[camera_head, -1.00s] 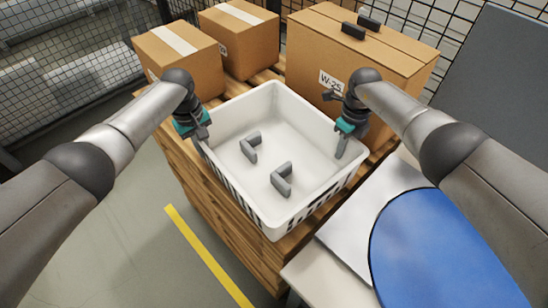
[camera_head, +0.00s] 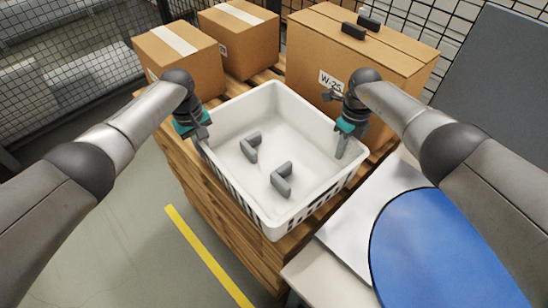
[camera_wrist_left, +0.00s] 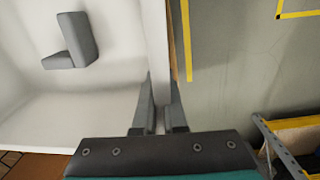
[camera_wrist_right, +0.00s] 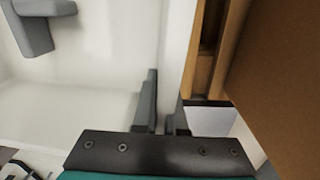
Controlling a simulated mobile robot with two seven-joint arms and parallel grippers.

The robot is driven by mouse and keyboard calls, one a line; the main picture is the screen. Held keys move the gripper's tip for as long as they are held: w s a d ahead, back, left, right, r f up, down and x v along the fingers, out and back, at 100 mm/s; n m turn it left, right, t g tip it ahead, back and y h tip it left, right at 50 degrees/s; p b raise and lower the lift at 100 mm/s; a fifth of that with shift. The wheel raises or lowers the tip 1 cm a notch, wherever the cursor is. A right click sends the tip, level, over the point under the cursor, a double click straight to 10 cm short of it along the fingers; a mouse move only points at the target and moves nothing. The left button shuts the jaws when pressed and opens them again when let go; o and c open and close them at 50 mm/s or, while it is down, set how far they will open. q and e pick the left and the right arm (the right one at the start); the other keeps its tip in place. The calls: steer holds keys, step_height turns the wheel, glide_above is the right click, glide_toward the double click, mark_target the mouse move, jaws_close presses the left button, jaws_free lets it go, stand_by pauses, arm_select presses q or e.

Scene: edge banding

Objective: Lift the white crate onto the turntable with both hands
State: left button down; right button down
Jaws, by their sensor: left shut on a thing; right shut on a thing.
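The white crate (camera_head: 232,122) rests on a wooden pallet stack, with two grey L-shaped brackets (camera_head: 250,147) (camera_head: 282,179) lying inside on its floor. My left gripper (camera_head: 203,137) is shut on the crate's left wall; in the left wrist view its fingers (camera_wrist_left: 160,105) straddle the rim. My right gripper (camera_head: 342,145) is shut on the crate's right wall; in the right wrist view one finger (camera_wrist_right: 147,100) lies inside the wall and the other is partly hidden outside it. The blue round turntable (camera_head: 435,255) is at the lower right, apart from the crate.
Cardboard boxes (camera_head: 180,60) (camera_head: 238,38) stand behind the crate, and a large one (camera_head: 385,70) stands close behind my right gripper. The pallet (camera_head: 215,190) shows under the crate. A pale table (camera_head: 325,275) carries the turntable. Wire fencing (camera_head: 60,45) runs along the back.

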arm_select(q)
steer(key=shift+w+r, duration=0.1)
steer(key=shift+r, duration=0.15)
arm_select(e)
steer(key=shift+w+r, duration=0.1)
steer(key=shift+r, duration=0.1)
